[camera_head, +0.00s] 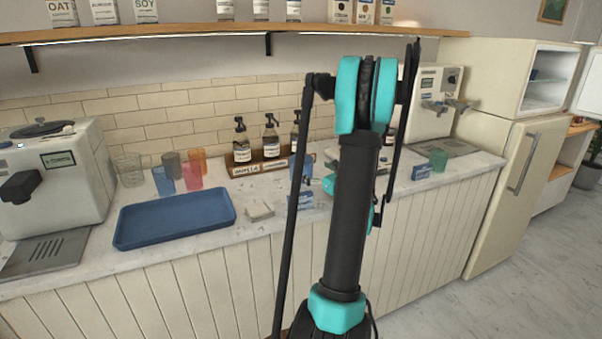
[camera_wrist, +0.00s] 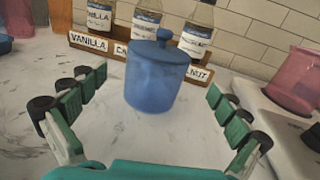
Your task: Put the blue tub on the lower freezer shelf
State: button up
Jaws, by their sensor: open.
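The blue tub (camera_wrist: 152,82), a round pot with a knobbed lid, stands upright on the counter in front of the syrup rack in the wrist view. In the head view, a blue patch of it (camera_head: 301,168) shows beside my arm. My gripper (camera_wrist: 157,84) is open and empty, its fingers spread to either side of the tub with gaps on both sides. In the head view my arm mostly hides the gripper. The freezer (camera_head: 541,82) is the open upper compartment of the cream fridge at the right, with a shelf (camera_head: 548,81) inside. Its lower part is only partly visible.
Syrup bottles in a wooden rack (camera_head: 258,168) stand behind the tub. A pink cup (camera_wrist: 290,78) is to its right in the wrist view. A blue tray (camera_head: 175,218) and cups lie left; a coffee machine (camera_head: 430,105) stands right. The floor (camera_head: 520,275) before the fridge is clear.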

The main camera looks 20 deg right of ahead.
aim_at(302, 162)
jog(key=shift+x, duration=3.35)
jog(key=shift+a, duration=0.15)
jog(key=c, duration=1.7)
jog(key=shift+r, duration=0.15)
